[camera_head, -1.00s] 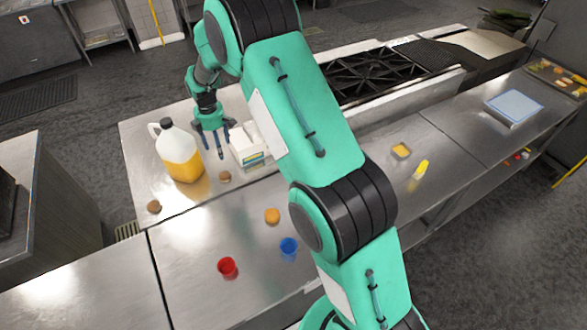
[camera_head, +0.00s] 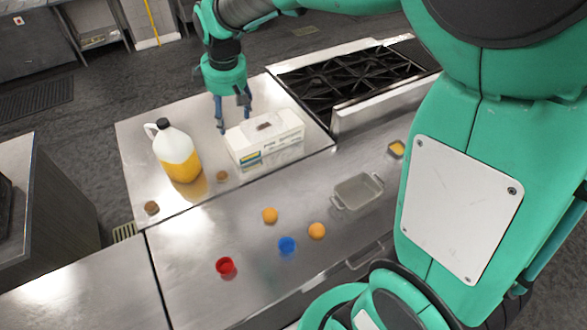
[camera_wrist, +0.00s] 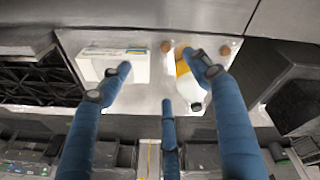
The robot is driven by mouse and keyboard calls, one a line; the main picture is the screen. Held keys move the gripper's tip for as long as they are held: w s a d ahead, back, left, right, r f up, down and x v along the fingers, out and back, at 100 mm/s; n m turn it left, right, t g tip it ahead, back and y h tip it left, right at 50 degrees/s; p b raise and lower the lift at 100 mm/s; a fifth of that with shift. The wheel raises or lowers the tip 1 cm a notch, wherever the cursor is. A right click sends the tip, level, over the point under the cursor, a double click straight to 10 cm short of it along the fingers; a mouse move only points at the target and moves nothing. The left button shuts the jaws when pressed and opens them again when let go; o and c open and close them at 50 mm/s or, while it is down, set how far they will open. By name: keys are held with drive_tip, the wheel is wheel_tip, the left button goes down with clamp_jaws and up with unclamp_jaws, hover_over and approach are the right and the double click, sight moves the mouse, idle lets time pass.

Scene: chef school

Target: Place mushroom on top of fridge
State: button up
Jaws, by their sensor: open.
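Two small brown round things lie on the steel counter (camera_head: 185,222); they may be mushrooms, but they are too small to be sure. One brown thing (camera_head: 222,175) lies between the jug and the white box, and the other brown thing (camera_head: 151,207) lies near the counter's left edge. Both also show in the wrist view, one (camera_wrist: 167,46) between box and jug, one (camera_wrist: 225,50) beyond the jug. My gripper (camera_head: 232,112) is open and empty, above the counter's far side behind the box. Its blue fingers (camera_wrist: 165,78) spread wide in the wrist view. I cannot identify a fridge.
A jug of orange liquid (camera_head: 178,150) and a white box (camera_head: 264,138) stand close to the nearer brown thing. Two orange balls (camera_head: 270,216), a red cup (camera_head: 226,267), a blue cup (camera_head: 287,246) and a metal tray (camera_head: 357,192) lie nearer. A stove (camera_head: 350,75) is behind.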

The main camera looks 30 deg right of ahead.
drive_tip(key=s+r+m+t, duration=0.1)
drive_tip(key=s+r+m, duration=0.1)
drive_tip(key=s, duration=0.8)
drive_tip(key=s+d+r+m+t, duration=0.1)
drive_tip(key=s+m, duration=0.3)
drive_tip(key=s, duration=0.6)
drive_tip(key=s+d+r+m, duration=0.1)
drive_tip(key=s+r+m, duration=0.2)
drive_tip(key=s, duration=0.7)
drive_tip(key=shift+s+d+r+t, duration=0.15)
drive_tip(key=shift+s+r+t, duration=0.05)
drive_tip(key=shift+s+t, duration=0.2)
drive_tip(key=shift+f, duration=0.15)
wheel_tip(320, 180, down, 16)
drive_tip(key=b, duration=1.6)
